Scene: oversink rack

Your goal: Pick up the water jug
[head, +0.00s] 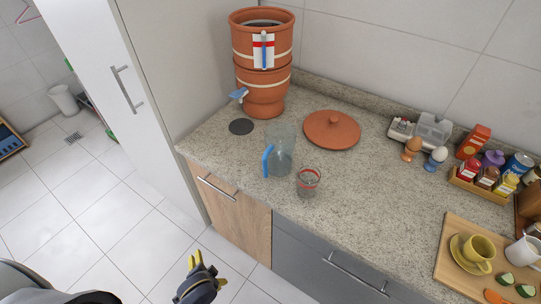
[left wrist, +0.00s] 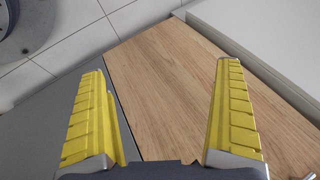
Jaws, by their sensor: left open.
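The water jug (head: 281,147) is clear with a blue handle on its left side. It stands upright on the speckled counter, near the front edge. My left gripper (head: 197,262) is low in the head view, in front of the cabinets and well apart from the jug. In the left wrist view its yellow fingers (left wrist: 160,105) are spread with nothing between them, and a wooden cabinet front (left wrist: 165,75) shows behind. The jug is not in the left wrist view. My right gripper is not in view.
A glass with a red rim (head: 308,181) stands just right of the jug. Behind are a terracotta water filter (head: 264,90) with a blue tap, a dark disc (head: 241,127) and a terracotta lid (head: 332,130). A cabinet handle (head: 217,188) sticks out below the counter edge.

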